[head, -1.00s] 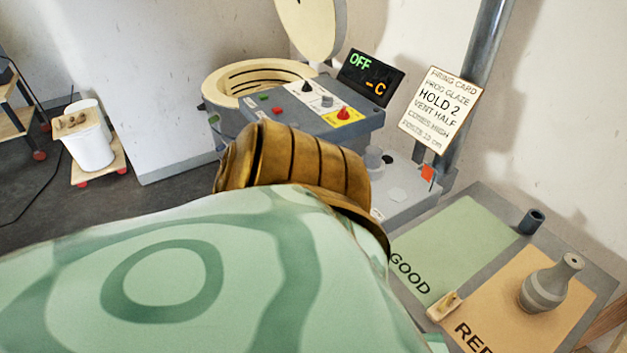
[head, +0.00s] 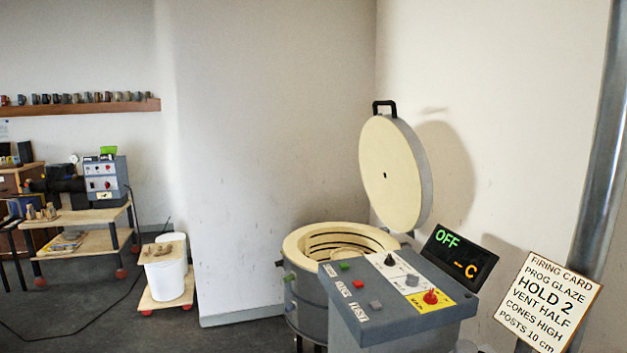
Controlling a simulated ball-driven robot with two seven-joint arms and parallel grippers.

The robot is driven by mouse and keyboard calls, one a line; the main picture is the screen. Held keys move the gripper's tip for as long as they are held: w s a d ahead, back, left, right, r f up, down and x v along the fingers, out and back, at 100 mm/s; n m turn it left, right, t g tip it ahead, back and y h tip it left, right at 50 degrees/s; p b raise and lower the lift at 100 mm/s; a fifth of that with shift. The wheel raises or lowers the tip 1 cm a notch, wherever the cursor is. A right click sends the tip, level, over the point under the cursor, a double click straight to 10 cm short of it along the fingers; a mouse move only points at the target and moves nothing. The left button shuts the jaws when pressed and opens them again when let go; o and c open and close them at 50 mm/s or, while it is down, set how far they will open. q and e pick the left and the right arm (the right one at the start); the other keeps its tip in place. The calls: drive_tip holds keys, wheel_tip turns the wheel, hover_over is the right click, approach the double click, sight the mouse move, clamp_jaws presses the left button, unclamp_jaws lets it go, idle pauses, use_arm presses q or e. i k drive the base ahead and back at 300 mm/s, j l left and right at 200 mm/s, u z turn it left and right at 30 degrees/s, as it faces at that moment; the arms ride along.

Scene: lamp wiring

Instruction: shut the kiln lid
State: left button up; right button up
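The kiln (head: 308,289) is a round grey drum with a cream rim and lining, standing open at centre right behind the control box. Its lid (head: 392,172) is a thick cream disc with a grey edge, raised nearly upright at the back of the kiln. A black handle (head: 384,105) sticks up from the lid's top edge. Neither of my grippers shows in the head view.
The grey control box (head: 400,290) stands in front of the kiln, with a display (head: 460,255) reading OFF. A firing card (head: 546,303) and a pole (head: 603,150) are at right. A white bucket (head: 165,278) on a low trolley stands left of a wall corner.

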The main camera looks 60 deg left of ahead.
sight(394, 169)
drive_tip(key=j+u, duration=0.35)
drive_tip(key=i+j+u, duration=0.15)
drive_tip(key=j+u, duration=0.2)
drive_tip(key=i+j+u, duration=0.2)
drive_tip(key=j+u, duration=0.15)
drive_tip(key=i+j, duration=0.2)
drive_tip(key=j, duration=0.2)
drive_tip(key=i+j+u, duration=0.1)
drive_tip(key=j, duration=0.25)
drive_tip(key=i+j, duration=0.25)
drive_tip(key=j, duration=0.15)
drive_tip(key=j+z, duration=0.1)
drive_tip(key=z, duration=0.7)
drive_tip(key=i+j+z, duration=0.1)
drive_tip(key=j+z, duration=0.6)
drive_tip(key=j, duration=0.2)
drive_tip(key=j+z, duration=0.35)
drive_tip(key=j, duration=0.15)
